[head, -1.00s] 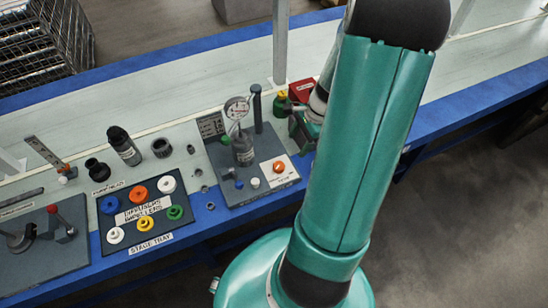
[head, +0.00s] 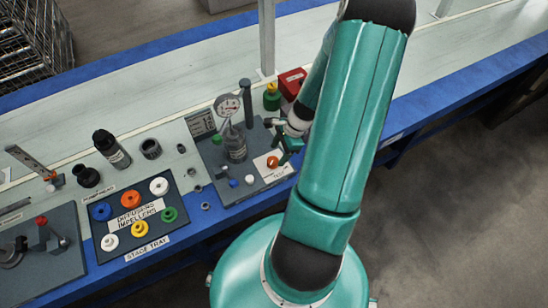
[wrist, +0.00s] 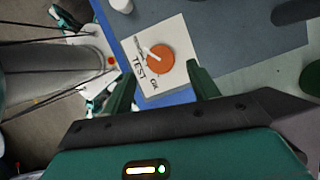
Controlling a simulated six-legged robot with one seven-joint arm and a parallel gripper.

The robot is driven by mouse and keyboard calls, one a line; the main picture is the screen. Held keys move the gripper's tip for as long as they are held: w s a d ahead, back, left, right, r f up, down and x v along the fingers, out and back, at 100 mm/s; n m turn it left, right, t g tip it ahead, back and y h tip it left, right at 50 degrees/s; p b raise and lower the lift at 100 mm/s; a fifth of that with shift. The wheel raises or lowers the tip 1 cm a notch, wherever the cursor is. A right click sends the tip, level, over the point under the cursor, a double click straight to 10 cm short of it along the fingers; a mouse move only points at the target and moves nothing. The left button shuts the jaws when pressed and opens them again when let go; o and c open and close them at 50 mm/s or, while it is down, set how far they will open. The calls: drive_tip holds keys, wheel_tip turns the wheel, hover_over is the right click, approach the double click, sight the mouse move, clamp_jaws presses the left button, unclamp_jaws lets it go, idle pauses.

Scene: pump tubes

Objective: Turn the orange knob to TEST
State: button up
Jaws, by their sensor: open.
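The orange knob (head: 272,162) sits on a white label card (head: 262,166) at the right end of the grey pump plate (head: 248,186). In the wrist view the knob (wrist: 163,63) is round, with a white mark running to its upper left. The word TEST on the card (wrist: 170,33) is beside the knob's left edge; the mark points above that word, toward small print I cannot read. My gripper (wrist: 161,71) is open and empty, its green fingers on either side of the knob's near edge. Contact cannot be told. In the head view my gripper (head: 287,146) is just above right of the knob, partly hidden.
A gauge (head: 228,106) on a clear bottle and a dark post (head: 246,102) stand left of the knob. White (head: 250,179) and blue (head: 234,183) knobs are close by. A green and yellow container (head: 271,97) and red box (head: 292,82) stand behind.

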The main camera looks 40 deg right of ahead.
sight(273, 160)
drive_tip(key=shift+x, duration=2.3)
drive_tip(key=shift+c, duration=0.3)
drive_tip(key=c, duration=0.9)
drive_tip(key=shift+n, duration=0.3)
drive_tip(key=n+g, duration=0.1)
drive_tip(key=n, duration=0.1)
drive_tip(key=n+g, duration=0.1)
drive_tip(key=n, duration=0.2)
drive_tip(key=shift+w+d, duration=0.1)
drive_tip(key=shift+w, duration=0.1)
drive_tip(key=n+g, duration=0.2)
drive_tip(key=n, duration=0.3)
drive_tip(key=shift+w, duration=0.1)
drive_tip(key=shift+n, duration=0.3)
